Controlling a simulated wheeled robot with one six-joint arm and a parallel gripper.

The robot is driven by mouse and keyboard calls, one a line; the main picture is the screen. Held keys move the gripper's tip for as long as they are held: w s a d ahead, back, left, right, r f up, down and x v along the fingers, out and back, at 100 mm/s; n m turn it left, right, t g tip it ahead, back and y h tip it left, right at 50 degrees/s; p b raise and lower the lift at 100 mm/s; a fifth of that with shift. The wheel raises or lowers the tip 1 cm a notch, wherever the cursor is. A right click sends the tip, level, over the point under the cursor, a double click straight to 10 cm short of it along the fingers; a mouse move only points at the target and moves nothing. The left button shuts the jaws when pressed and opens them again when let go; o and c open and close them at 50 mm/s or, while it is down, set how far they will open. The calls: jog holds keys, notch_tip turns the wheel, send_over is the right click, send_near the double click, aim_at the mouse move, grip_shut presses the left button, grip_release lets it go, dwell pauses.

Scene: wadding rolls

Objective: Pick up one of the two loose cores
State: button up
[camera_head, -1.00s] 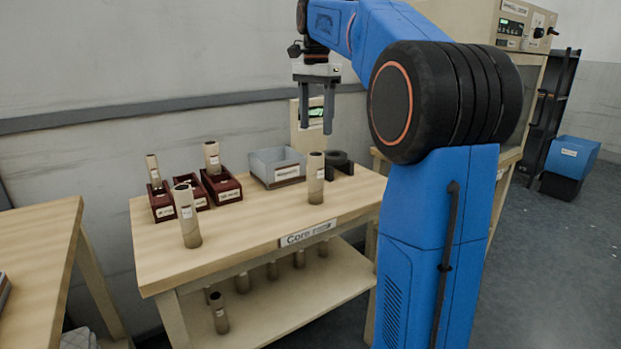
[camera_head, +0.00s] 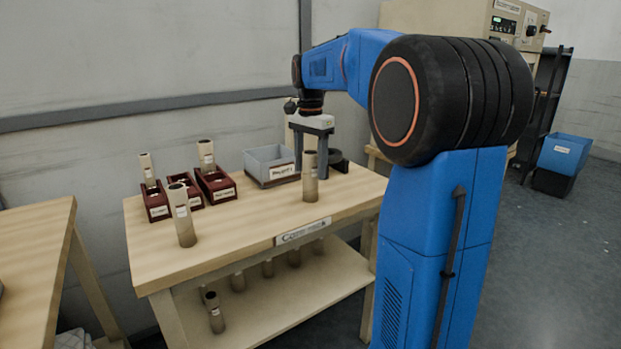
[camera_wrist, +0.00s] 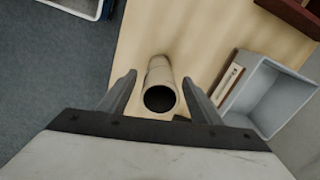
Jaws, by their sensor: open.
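One loose core (camera_head: 310,178), a beige cardboard tube with a white label, stands upright on the table (camera_head: 240,226) toward its right side. The other loose core (camera_head: 182,216) stands upright nearer the table's left front. My gripper (camera_head: 311,165) points down over the right core, open, with a finger on each side of its upper part. In the wrist view, the core (camera_wrist: 160,88) shows its dark open top between the two fingertips (camera_wrist: 161,82), with a gap on both sides. I cannot tell how far down the fingers reach.
A grey bin (camera_head: 271,166) stands just behind the core, left of my gripper. Dark red boxes (camera_head: 214,185) stand at the back left, two with tubes. A black round holder (camera_head: 338,160) is behind the gripper. More cores stand on the lower shelf (camera_head: 290,300).

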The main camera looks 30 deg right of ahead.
jog(key=shift+f, duration=1.4)
jog(key=c, duration=1.1)
jog(key=shift+r, duration=0.1)
